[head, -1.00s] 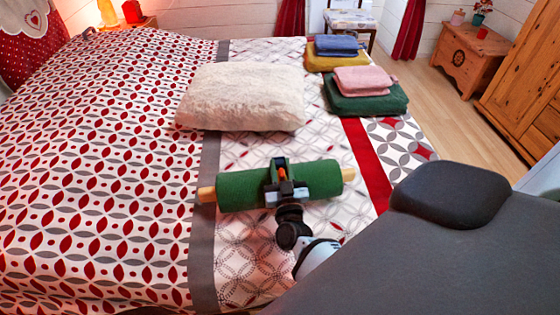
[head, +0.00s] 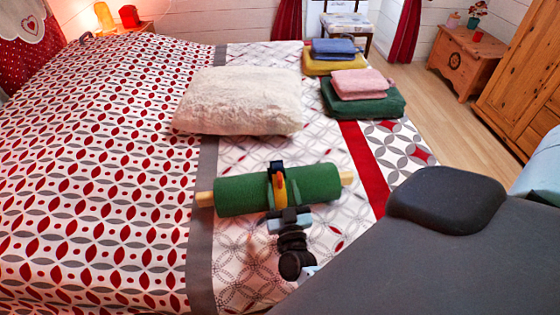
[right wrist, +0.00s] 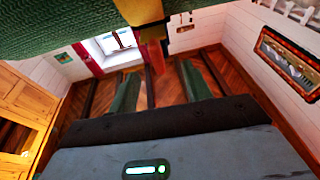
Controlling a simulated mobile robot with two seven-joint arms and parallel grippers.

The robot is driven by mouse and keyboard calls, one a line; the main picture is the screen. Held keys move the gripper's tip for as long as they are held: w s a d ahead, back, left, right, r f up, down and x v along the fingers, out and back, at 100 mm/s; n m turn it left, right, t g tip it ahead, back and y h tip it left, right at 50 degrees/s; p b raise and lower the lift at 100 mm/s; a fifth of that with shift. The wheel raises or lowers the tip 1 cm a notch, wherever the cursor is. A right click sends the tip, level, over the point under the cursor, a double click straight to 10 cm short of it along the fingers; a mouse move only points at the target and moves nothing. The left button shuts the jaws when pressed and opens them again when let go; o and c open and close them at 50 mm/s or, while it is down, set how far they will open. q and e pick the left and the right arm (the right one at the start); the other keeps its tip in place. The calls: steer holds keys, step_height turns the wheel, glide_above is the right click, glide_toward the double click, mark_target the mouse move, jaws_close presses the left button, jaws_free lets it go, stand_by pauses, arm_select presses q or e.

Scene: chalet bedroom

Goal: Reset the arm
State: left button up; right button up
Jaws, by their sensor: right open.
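A dark green roll (head: 318,183) with pale wooden ends lies across the bed (head: 110,190), on its patterned cover. A yellow band (head: 279,190) is around its middle. My right gripper (head: 285,213) is at the near side of the roll, by the band. Its jaws are open, with nothing held between them. In the right wrist view the green roll (right wrist: 60,25) and the yellow band (right wrist: 140,10) fill the top, beyond my open right gripper (right wrist: 160,90). My left gripper is not in view.
A cream pillow (head: 240,100) lies behind the roll. Folded pink (head: 362,83) and green (head: 365,103) cloths, and blue (head: 333,46) and yellow (head: 333,63) ones, are stacked at the bed's far right. A wooden chest (head: 466,62) and wardrobe (head: 525,80) stand beyond the open floor (head: 440,100).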

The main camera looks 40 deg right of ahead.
steer(key=shift+v, duration=0.95)
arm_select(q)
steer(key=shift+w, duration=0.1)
arm_select(e)
steer(key=shift+s, duration=0.15)
arm_select(q)
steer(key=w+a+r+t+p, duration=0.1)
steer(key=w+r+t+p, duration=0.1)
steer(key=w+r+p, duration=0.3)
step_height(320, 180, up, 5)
steer(key=p, duration=0.3)
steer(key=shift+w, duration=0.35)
arm_select(e)
steer(key=s+a+f+n+g+y, duration=0.1)
steer(key=s+a+n+g+y, duration=0.1)
steer(key=s, duration=0.8)
steer(key=s+a+f+n+g+y, duration=0.2)
steer(key=s+a+n+g+y, duration=0.1)
steer(key=s, duration=0.6)
steer(key=s+a+f+n+g+y, duration=0.1)
steer(key=s+a+g+y, duration=0.3)
steer(key=s, duration=0.6)
steer(key=shift+s+a+f+n+g+y, duration=0.25)
steer(key=shift+a+n+y, duration=0.45)
steer(key=shift+y, duration=0.5)
